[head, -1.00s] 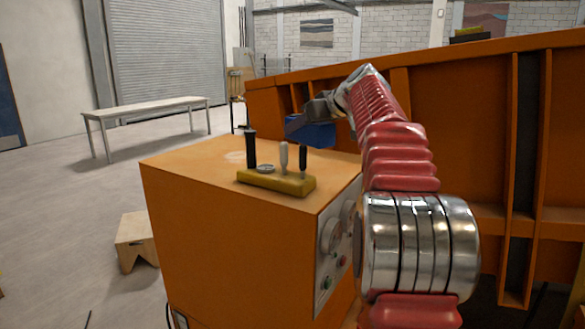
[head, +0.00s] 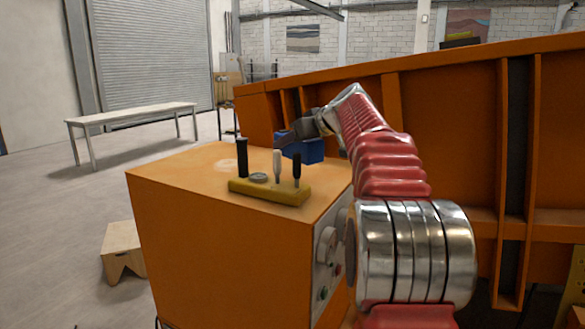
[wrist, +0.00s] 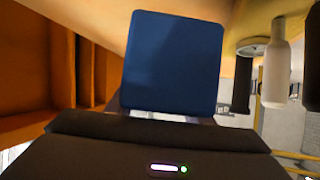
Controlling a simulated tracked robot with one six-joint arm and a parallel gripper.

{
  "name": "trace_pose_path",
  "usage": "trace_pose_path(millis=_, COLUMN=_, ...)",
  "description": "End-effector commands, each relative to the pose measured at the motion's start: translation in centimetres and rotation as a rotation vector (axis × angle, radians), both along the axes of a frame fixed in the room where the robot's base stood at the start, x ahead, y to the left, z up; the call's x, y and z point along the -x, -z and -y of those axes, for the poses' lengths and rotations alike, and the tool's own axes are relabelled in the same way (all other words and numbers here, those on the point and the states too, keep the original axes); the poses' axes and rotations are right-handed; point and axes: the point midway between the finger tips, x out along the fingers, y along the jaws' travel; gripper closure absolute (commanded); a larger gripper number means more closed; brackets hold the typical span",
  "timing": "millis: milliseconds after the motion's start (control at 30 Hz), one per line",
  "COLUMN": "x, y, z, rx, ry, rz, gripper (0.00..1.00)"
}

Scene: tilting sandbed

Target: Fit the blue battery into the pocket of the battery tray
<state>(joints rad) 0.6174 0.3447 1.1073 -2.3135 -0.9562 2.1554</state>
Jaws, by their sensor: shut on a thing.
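The blue battery (head: 306,150) is a blue block held by my gripper (head: 290,137), over the far right part of the orange cabinet's top. In the wrist view the battery (wrist: 172,62) fills the upper middle, with my dark gripper body below it. My gripper is shut on the battery; its fingertips are mostly hidden behind the battery and the arm. I cannot tell whether the battery touches the cabinet top. No battery tray or pocket can be made out in either view.
The orange cabinet (head: 215,235) carries a yellow lever block (head: 268,192) with upright levers, close to the battery. The large orange sandbed wall (head: 440,120) stands behind my arm. A wooden step stool (head: 122,252) and a white bench (head: 130,114) stand on the left floor.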

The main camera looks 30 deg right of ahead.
Motion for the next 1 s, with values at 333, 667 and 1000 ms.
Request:
trace_pose_path(millis=333, x=0.0, y=2.5, z=-0.1, rx=0.001, ry=0.0, rz=0.006, gripper=1.0)
trace_pose_path(millis=667, x=0.0, y=2.7, z=-0.1, rx=0.001, ry=-0.001, rz=0.005, gripper=1.0)
trace_pose_path(millis=1000, x=0.0, y=6.2, z=-0.2, rx=0.0, ry=-0.001, rz=0.004, gripper=1.0)
